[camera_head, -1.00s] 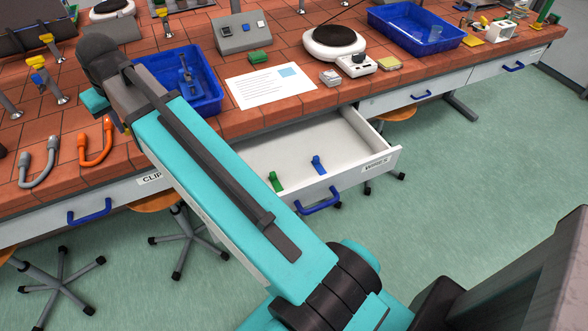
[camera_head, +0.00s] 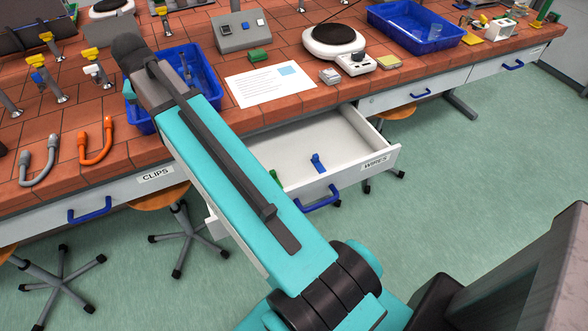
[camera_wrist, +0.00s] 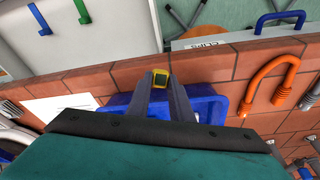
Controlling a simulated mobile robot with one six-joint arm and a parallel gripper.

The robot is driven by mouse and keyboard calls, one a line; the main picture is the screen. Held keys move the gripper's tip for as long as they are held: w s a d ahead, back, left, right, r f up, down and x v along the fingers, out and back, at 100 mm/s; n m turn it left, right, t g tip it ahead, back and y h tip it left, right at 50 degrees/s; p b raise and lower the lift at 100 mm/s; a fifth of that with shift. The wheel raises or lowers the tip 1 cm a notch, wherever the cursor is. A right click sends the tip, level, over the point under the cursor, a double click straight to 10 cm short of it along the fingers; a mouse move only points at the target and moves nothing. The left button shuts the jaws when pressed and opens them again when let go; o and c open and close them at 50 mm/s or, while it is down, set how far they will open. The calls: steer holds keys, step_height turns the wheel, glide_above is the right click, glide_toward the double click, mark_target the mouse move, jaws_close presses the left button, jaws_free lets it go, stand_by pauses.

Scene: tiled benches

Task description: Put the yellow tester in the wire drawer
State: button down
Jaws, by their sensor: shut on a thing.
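In the head view my arm hides the gripper and the tester. The wire drawer (camera_head: 345,179), labelled WIRES, stands pulled open below the bench edge. A blue item (camera_head: 318,163) and a green item (camera_head: 275,176) are in it, the green one partly behind my arm. The drawer (camera_wrist: 55,50) also shows at the upper left of the wrist view, away from the gripper.
A blue tray (camera_head: 206,88) lies below the gripper on the tiled bench. A white sheet (camera_head: 270,84), a hotplate (camera_head: 334,40) and an orange curved tube (camera_head: 96,147) lie around it. The CLIPS drawer (camera_head: 130,187) is left of the open one.

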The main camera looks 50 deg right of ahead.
steer(key=s+d+f+m+g+y, duration=0.1)
steer(key=s+d+f+m, duration=0.15)
steer(key=d, duration=0.45)
steer(key=s+d+f+m+g, duration=0.1)
steer(key=s+d+f+m, duration=0.15)
steer(key=d, duration=0.35)
steer(key=m+t+y+b, duration=0.15)
steer(key=m+y, duration=0.25)
steer(key=m, duration=0.5)
glide_above(303, 165)
step_height(303, 165, down, 12)
steer(key=f, duration=0.1)
steer(key=shift+d+r+g, duration=0.1)
steer(key=shift+r+g, duration=0.15)
steer(key=shift+r, duration=0.05)
step_height(303, 165, down, 6)
steer(key=p, duration=0.1)
steer(key=shift+f, duration=0.15)
steer(key=shift+f+p, duration=0.45)
steer(key=shift+f, duration=1.4)
steer(key=shift+f, duration=0.1)
